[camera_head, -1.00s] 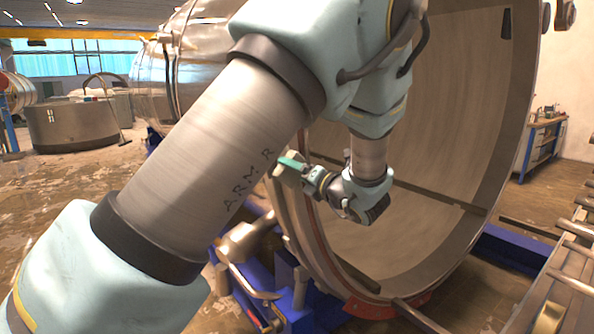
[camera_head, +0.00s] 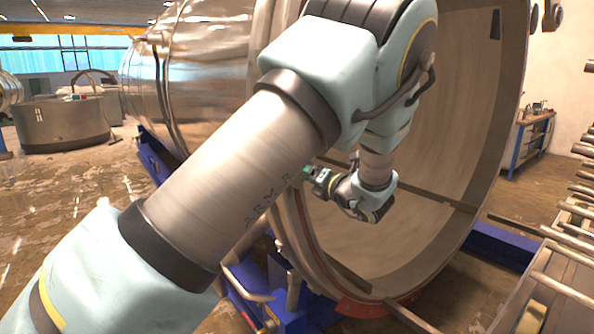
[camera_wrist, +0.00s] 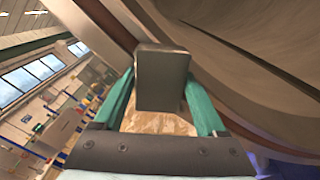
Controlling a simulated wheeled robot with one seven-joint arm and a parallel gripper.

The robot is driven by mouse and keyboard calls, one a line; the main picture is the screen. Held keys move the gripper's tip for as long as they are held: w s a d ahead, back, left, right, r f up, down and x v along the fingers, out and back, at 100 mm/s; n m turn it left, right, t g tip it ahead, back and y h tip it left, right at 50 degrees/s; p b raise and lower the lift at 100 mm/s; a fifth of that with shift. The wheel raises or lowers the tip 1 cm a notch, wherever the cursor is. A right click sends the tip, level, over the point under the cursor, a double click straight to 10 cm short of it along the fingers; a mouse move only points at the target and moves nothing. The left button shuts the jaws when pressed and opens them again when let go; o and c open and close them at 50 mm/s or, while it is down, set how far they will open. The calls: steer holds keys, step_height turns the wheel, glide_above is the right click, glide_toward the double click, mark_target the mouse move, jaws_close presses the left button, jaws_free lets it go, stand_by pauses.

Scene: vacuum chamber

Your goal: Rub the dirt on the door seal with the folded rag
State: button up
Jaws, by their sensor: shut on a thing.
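My gripper (camera_wrist: 160,103) is shut on the folded rag (camera_wrist: 163,78), a grey-brown block between its green fingers in the wrist view. In the head view my gripper (camera_head: 308,174) is at the left rim of the round chamber opening, partly behind my forearm, which hides the rag there. The door seal (camera_head: 301,232) looks like a thin reddish-brown band along the rim. In the wrist view a dark red band (camera_wrist: 108,20) runs past the rag's upper end. I cannot tell whether the rag touches it. I cannot make out the dirt.
The metal chamber (camera_head: 215,62) fills the middle, its opening toward the right. Blue supports (camera_head: 252,308) stand below it. A rack of metal bars (camera_head: 560,260) is at the right edge. A blue workbench (camera_head: 530,138) stands by the back wall. The floor at left is open.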

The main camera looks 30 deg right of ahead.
steer(key=shift+w+d+p, duration=0.25)
steer(key=shift+d+p, duration=0.1)
steer(key=shift+d, duration=0.6)
steer(key=shift+s+a+r+p, duration=0.2)
steer(key=shift+a+r+p, duration=0.35)
steer(key=shift+a+p, duration=0.25)
steer(key=shift+s+a+r+p, duration=0.15)
steer(key=shift+a+r+p, duration=0.4)
steer(key=shift+a, duration=0.3)
steer(key=a, duration=0.1)
steer(key=a+p, duration=0.1)
steer(key=a, duration=0.1)
steer(key=shift+s+a, duration=0.15)
steer(key=shift+s, duration=0.25)
steer(key=s+d+p, duration=0.1)
steer(key=s+p, duration=0.1)
steer(key=s, duration=0.4)
steer(key=shift+p, duration=0.4)
steer(key=shift+d, duration=0.1)
